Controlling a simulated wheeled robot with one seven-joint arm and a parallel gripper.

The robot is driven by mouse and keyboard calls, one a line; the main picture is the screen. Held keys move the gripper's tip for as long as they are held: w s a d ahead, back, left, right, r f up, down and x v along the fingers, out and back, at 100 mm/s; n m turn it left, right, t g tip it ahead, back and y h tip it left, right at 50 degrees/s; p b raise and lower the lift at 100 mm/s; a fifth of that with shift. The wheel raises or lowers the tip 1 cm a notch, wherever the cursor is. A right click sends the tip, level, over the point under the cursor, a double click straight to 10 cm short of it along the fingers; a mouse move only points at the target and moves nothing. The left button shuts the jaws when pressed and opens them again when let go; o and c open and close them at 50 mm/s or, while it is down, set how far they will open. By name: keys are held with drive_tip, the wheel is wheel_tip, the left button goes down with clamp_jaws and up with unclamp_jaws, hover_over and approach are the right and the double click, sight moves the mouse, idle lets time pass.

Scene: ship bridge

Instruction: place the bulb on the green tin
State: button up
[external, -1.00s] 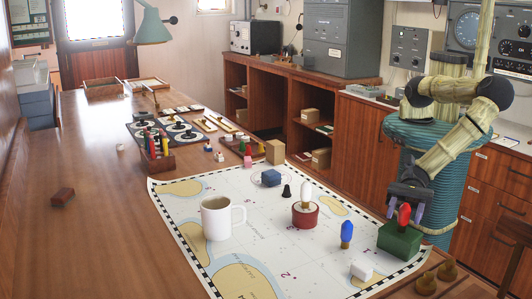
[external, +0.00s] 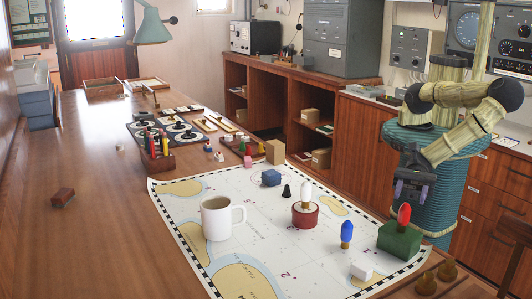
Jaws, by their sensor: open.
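The green tin (external: 399,241) is a dark green block-like holder at the right front part of the chart. A red bulb (external: 404,214) stands upright on top of it. A blue bulb (external: 346,232) stands upright on the chart just left of the green tin. A white bulb (external: 307,193) stands on a round red tin (external: 305,215) further left. My gripper (external: 410,200) is open and empty, its fingers pointing down. It appears above and behind the red bulb, apart from it.
A white mug (external: 217,218) stands on the chart (external: 260,245). Brass knobs (external: 437,277) are at the front right. The table's left side is mostly clear.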

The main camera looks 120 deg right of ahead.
drive_tip(key=v, duration=0.2)
drive_tip(key=shift+s+d, duration=0.15)
drive_tip(key=shift+s, duration=0.15)
drive_tip(key=shift+d, duration=0.1)
idle(0.5)
